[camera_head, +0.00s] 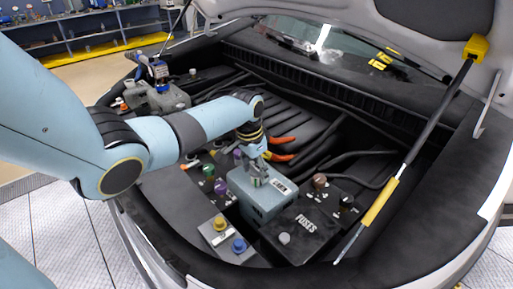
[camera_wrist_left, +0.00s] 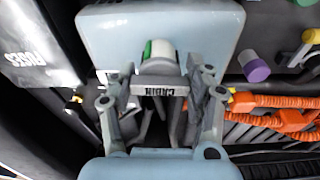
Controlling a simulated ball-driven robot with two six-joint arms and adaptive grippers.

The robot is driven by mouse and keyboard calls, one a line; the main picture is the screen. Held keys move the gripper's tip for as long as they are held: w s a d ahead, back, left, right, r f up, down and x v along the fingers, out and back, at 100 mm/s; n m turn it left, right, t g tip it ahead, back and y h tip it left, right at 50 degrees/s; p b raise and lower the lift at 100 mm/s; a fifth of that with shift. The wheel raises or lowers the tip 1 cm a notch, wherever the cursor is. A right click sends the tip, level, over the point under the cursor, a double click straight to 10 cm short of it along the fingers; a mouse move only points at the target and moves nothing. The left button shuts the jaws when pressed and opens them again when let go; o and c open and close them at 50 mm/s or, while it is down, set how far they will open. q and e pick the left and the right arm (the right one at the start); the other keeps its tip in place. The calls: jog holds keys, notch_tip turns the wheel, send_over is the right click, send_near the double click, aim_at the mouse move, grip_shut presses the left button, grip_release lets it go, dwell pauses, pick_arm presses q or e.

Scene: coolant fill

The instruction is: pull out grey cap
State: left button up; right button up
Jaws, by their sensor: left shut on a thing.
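A blue-grey box (camera_head: 262,203) stands in the engine bay, with a white label on top. My left gripper (camera_head: 257,176) reaches down onto its top. In the left wrist view my left gripper (camera_wrist_left: 160,75) is shut on a pale grey cap (camera_wrist_left: 161,55) with a green patch on one side. The fingers hide part of the cap, and I cannot tell whether it is still seated. A grey piece marked CABIN (camera_wrist_left: 160,90) lies between the fingers. My right gripper is not in view.
A black FUSES box (camera_head: 303,222) stands in front of the box. Purple and green caps (camera_head: 220,188) are to its left, a blue cap (camera_head: 239,245) to its front left. Orange hoses (camera_head: 283,140) run behind it. A hood strut (camera_head: 405,165) stands at right.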

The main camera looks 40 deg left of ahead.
aim_at(257, 166)
pick_arm(q)
jog(key=shift+r, duration=0.15)
jog(key=shift+r+p, duration=1.15)
jog(key=shift+p, duration=0.1)
jog(key=shift+r, duration=1.15)
